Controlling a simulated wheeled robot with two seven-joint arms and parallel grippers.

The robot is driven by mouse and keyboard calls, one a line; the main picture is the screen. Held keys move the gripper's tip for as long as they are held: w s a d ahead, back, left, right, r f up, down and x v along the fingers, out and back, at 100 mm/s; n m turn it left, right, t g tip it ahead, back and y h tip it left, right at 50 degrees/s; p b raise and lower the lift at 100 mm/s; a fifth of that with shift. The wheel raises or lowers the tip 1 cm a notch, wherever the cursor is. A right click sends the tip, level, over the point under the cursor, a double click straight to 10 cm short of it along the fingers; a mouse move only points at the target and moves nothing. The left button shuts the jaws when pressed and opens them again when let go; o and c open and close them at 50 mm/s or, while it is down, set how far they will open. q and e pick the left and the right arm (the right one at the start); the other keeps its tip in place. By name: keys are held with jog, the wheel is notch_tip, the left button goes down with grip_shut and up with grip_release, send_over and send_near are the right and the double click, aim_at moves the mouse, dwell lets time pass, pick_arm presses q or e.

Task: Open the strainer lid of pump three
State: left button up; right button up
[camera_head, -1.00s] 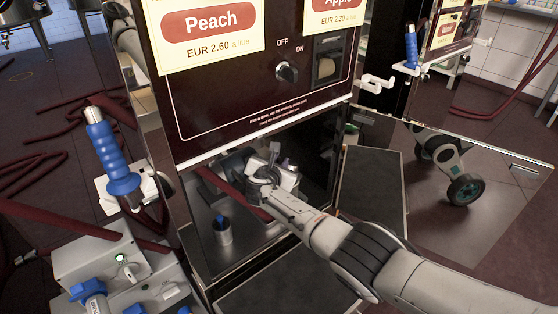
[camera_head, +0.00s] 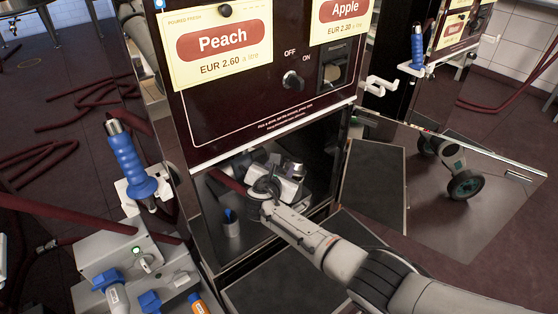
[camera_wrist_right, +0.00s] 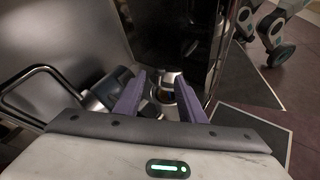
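The dispenser with the Peach and Apple signs (camera_head: 262,105) has an open lower bay. My right gripper (camera_head: 276,182) reaches into this bay from the lower right. It is beside a pale metal body (camera_head: 291,170), partly hidden by the gripper. In the right wrist view its two purple fingers (camera_wrist_right: 160,98) are apart. A round metal cup-shaped part (camera_wrist_right: 164,88) shows between and beyond the fingertips; contact cannot be told. A dark grey block (camera_wrist_right: 104,97) lies to its left. I cannot read a pump number or tell whether a strainer lid is shut.
A small metal cup with a blue item (camera_head: 231,224) stands left in the bay. A dark panel (camera_head: 374,187) lies right of the bay. A blue-handled nozzle (camera_head: 133,160) and a grey box with blue plugs (camera_head: 118,262) are at the left. Hoses cross the left floor.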

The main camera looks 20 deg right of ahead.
jog(key=shift+p+v, duration=0.7)
jog(key=shift+v, duration=1.2)
jog(key=shift+f, duration=0.1)
